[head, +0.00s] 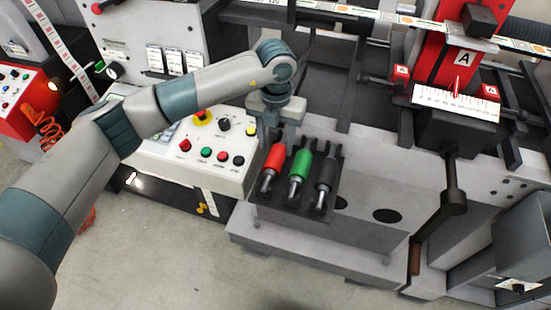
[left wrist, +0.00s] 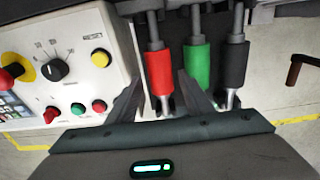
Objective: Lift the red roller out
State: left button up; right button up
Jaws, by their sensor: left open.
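The red roller (head: 273,158) lies tilted in a dark rack (head: 298,212), at the left of a row with a green roller (head: 301,164) and a black roller (head: 326,172). My left gripper (head: 268,128) is at the back end of the red roller in the head view. In the left wrist view its open fingers (left wrist: 160,80) show on either side of the red roller (left wrist: 159,72), with the right finger in the gap before the green roller (left wrist: 196,68). Whether the fingers touch the roller I cannot tell. My right gripper is not in view.
A control panel (head: 228,178) with buttons and knobs stands close to the left of the rack. A grey machine ledge (head: 310,252) lies in front. A black lever (head: 450,200) and a red unit marked A (head: 447,60) stand to the right.

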aim_at(276, 155)
pick_arm(q)
jog(key=shift+s+f+p, duration=0.1)
jog(key=shift+f+p, duration=0.75)
jog(key=shift+p, duration=0.15)
notch_tip(276, 155, down, 2)
jog(key=shift+a+f+p, duration=0.1)
jog(key=shift+p, duration=0.45)
jog(key=shift+f, duration=0.65)
jog(key=shift+c, duration=0.5)
jog(key=c, duration=1)
